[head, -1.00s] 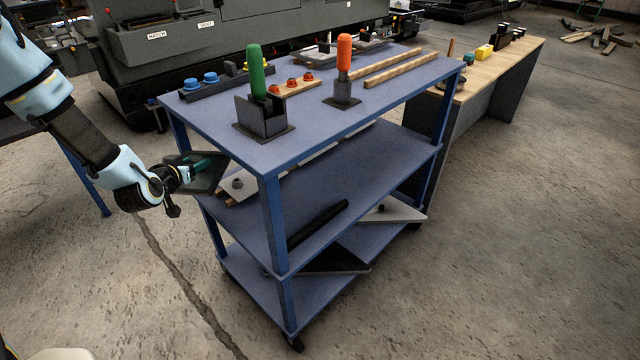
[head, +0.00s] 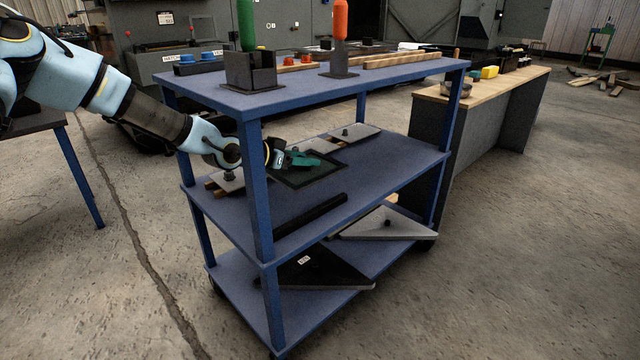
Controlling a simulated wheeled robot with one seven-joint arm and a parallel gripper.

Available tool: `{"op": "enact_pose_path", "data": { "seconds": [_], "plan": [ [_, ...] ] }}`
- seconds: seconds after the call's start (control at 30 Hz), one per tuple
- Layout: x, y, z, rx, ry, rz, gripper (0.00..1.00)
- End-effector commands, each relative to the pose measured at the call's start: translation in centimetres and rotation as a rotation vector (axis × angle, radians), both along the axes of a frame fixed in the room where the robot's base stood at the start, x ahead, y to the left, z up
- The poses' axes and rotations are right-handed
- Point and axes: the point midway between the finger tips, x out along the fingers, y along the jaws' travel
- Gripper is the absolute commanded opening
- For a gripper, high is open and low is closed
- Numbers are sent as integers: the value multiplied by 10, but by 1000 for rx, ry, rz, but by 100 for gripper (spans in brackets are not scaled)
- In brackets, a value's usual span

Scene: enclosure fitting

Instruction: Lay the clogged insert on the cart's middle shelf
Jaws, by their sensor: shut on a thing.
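The clogged insert (head: 318,173), a flat dark panel with a frame-like rim, is over the cart's middle shelf (head: 392,166), under the top shelf. My gripper (head: 304,160), with teal fingers, is shut on the insert's edge at its left and upper side. The insert looks about level and very close to the shelf; I cannot tell whether it touches. The arm reaches in from the left, behind the near blue post, which hides part of it.
Light plates with dark knobs lie on the middle shelf, at the left (head: 229,181) and back (head: 353,133). A dark bar (head: 312,214) lies along its front. The bottom shelf (head: 238,287) holds a dark panel (head: 320,272) and a grey one (head: 388,224). The top shelf (head: 300,92) overhangs.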

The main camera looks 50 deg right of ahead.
Motion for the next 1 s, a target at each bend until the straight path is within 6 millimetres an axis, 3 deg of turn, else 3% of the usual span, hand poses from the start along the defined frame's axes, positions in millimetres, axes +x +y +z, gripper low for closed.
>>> {"op": "enact_pose_path", "data": {
  "seconds": [0.2,0.6,0.83,0.87,1.0],
  "plan": [
    [-1,0,-42,1,3,0,0],
    [0,0,-88,1,3,1,0],
    [-1,1,-91,2,1,0,0],
    [-1,1,-92,3,2,0,58],
    [-1,1,-91,2,2,1,74]
  ]
}}
